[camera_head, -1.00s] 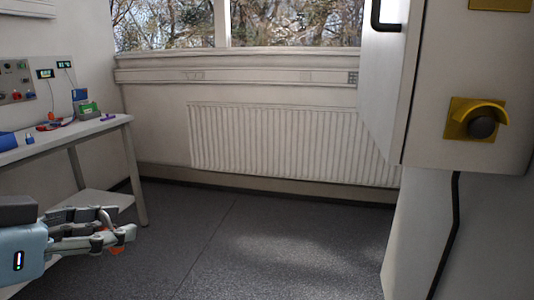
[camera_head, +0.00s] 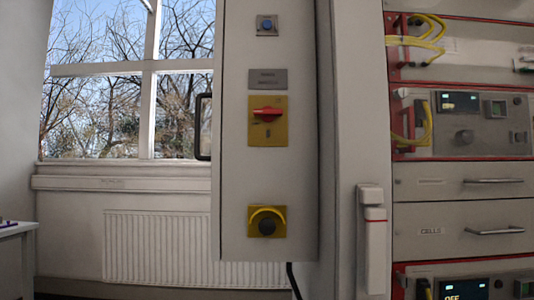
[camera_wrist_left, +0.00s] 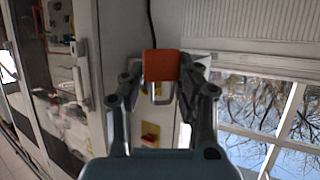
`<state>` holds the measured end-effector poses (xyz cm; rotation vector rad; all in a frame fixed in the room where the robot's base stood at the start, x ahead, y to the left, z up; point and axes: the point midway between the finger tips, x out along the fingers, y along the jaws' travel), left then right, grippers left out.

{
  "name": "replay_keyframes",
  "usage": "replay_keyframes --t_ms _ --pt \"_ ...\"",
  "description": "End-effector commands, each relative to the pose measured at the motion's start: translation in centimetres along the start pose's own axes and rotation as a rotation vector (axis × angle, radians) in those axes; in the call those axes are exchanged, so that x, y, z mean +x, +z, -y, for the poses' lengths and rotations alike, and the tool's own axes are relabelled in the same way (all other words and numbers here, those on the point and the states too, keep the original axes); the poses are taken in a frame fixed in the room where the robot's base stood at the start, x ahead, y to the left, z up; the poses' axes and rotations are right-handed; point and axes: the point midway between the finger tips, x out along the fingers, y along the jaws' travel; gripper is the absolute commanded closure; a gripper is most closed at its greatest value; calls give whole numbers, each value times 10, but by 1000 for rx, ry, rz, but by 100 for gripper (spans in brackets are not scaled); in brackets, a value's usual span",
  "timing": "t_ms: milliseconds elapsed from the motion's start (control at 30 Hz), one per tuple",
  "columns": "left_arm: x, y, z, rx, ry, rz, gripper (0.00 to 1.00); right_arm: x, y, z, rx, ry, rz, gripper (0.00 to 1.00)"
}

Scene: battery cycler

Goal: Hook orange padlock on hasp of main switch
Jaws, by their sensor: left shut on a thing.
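The main switch (camera_head: 267,115) is a red handle, lying level, on a yellow plate on the front of a grey cabinet. I cannot make out its hasp clearly. The orange padlock (camera_wrist_left: 161,65) is in the left wrist view, with its metal shackle (camera_wrist_left: 160,93) toward the bottom of the picture. My left gripper (camera_wrist_left: 161,68) is shut on the padlock's body. In that view, which is upside down, a yellow plate with red (camera_wrist_left: 150,133) shows beyond the gripper, apart from the padlock. Neither gripper shows in the head view.
Below the main switch is a yellow plate with a hooded dark knob (camera_head: 267,222); above it are a label plate (camera_head: 268,79) and a blue button (camera_head: 267,25). A rack (camera_head: 460,182) with yellow cables stands at right. A bench corner (camera_head: 18,228) shows at left.

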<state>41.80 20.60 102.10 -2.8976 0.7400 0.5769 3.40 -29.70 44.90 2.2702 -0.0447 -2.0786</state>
Motion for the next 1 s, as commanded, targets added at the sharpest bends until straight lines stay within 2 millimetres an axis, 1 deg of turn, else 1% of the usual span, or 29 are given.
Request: replay_keyframes --t_ms 267,333,433,533,600,767,867,1000 --pt "0 -1 0 0 0 -1 100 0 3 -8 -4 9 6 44" --pt "-1 -9 1 4 1 -6 100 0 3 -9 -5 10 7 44" --pt "-4 -34 4 9 4 -9 100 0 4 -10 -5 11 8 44" --pt "-8 -53 7 6 2 -6 100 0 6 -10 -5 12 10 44" --pt "-10 -59 7 3 0 -3 100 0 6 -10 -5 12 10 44" --pt "-9 -60 6 1 5 -1 100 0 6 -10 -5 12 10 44" --pt "-7 -66 0 12 38 -3 100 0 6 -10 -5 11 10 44" --pt "0 -85 -23 60 159 -9 100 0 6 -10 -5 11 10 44"
